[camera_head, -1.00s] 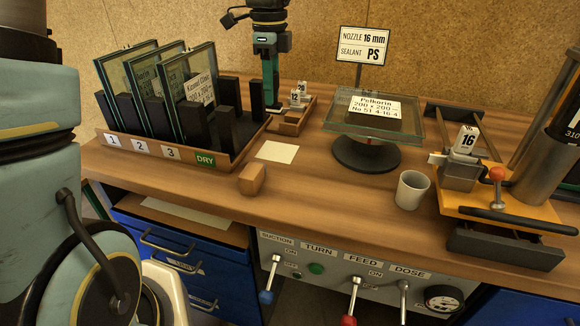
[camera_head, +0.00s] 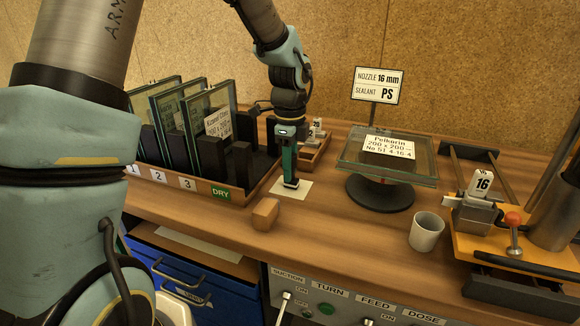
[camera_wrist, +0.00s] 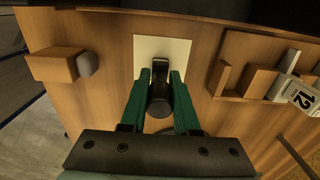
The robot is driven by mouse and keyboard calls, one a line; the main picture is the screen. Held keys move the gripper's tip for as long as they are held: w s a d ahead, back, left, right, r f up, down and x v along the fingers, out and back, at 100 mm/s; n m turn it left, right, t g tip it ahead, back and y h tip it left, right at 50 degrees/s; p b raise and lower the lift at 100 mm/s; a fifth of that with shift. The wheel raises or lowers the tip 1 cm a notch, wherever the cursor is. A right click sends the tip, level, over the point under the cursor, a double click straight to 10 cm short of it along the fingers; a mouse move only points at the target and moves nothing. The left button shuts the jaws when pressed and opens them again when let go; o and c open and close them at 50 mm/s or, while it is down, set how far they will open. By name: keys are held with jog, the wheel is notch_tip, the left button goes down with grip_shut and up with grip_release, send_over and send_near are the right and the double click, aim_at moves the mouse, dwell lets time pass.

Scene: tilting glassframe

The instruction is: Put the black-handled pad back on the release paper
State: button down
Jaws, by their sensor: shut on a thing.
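The release paper (camera_head: 304,190) is a pale square sheet flat on the bench, and it also shows in the wrist view (camera_wrist: 176,48). My gripper (camera_head: 289,176) points down at the paper, its green fingers shut on the black-handled pad (camera_wrist: 160,90). In the wrist view the dark handle sits between the fingers (camera_wrist: 160,78) and overlaps the near part of the paper. The pad's underside is hidden, so I cannot tell whether it touches the paper.
A wooden block (camera_head: 265,213) stands left of the paper. The rack (camera_head: 150,172) of glass panes is behind left. A small tray (camera_head: 311,160) with numbered blocks is behind. A round stand (camera_head: 380,192) bears a glass unit on the right, with a cup (camera_head: 426,231) nearer.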

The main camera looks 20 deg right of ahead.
jog(key=shift+f, duration=0.1)
jog(key=c, duration=0.6)
grip_release()
jog(key=shift+c, duration=0.2)
notch_tip(320, 180, up, 12)
jog(key=shift+r+b, duration=0.15)
jog(key=shift+b, duration=0.35)
